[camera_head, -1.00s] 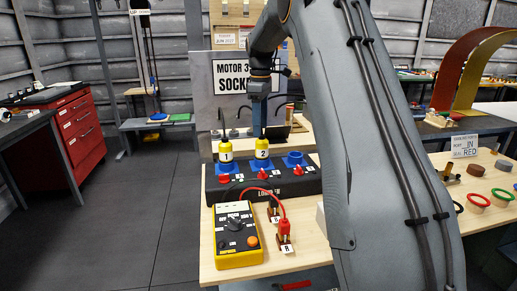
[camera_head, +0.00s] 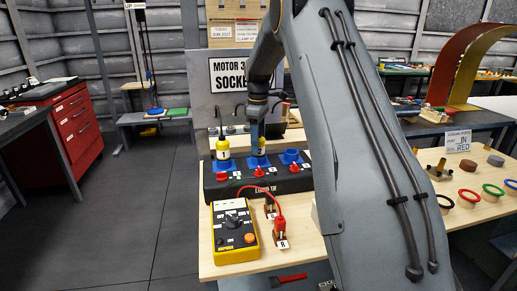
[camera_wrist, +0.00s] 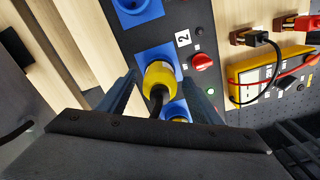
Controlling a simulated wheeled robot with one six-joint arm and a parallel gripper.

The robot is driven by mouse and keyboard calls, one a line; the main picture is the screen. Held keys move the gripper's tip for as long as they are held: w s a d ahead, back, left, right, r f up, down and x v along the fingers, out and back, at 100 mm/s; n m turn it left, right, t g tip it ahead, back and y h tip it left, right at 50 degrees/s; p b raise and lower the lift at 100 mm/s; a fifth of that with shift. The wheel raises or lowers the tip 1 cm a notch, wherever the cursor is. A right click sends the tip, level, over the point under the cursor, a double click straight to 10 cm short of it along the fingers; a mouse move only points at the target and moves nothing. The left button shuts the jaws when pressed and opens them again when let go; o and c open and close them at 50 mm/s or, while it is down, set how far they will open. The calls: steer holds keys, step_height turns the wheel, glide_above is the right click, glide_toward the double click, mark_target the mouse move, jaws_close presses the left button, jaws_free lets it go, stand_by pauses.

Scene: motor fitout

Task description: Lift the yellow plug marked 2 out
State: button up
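The yellow plug marked 2 (camera_head: 262,151) sits upright in the middle blue socket of the dark socket strip (camera_head: 284,184). My gripper (camera_head: 257,140) is lowered over it, and its fingers partly hide the plug in the head view. In the wrist view the yellow plug (camera_wrist: 160,78), with its black cable, lies between the two fingers of my gripper (camera_wrist: 160,84). Gaps show between the plug and both fingers, so my gripper looks open. The yellow plug marked 1 (camera_head: 222,152) stands in the left blue socket. The right blue socket (camera_head: 291,157) is empty.
Red switches (camera_wrist: 202,62) line the strip's front. A yellow multimeter (camera_head: 235,238) with a red lead lies in front of it. Coloured rings (camera_head: 468,197) lie on the bench at right.

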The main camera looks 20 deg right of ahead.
steer(key=c, duration=1.2)
steer(key=shift+r, duration=0.1)
step_height(320, 180, up, 10)
steer(key=b, duration=0.2)
steer(key=shift+b, duration=0.3)
